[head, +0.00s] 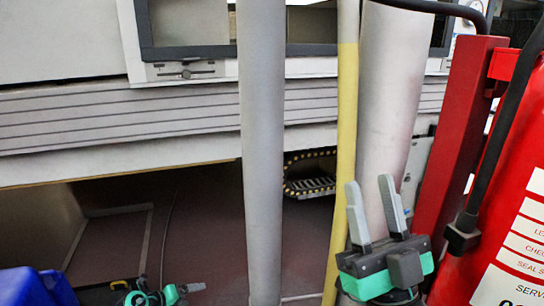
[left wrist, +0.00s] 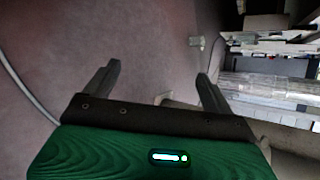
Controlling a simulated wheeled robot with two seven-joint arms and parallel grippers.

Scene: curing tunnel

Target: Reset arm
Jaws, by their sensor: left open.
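My left gripper (head: 155,294) is low in the head view, at the bottom edge left of the middle, and is partly cut off. In the left wrist view, its two dark fingers (left wrist: 159,70) stand wide apart with nothing between them. My right gripper (head: 370,184) is at the lower right of the head view. Its two grey fingers point up and stand apart with nothing between them.
A red fire extinguisher (head: 507,215) and a red post (head: 459,130) stand close to the right of my right gripper. A grey pipe (head: 262,150) and a yellow pipe (head: 345,130) rise in front of a ribbed machine panel (head: 120,115). A blue object (head: 35,287) is at bottom left.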

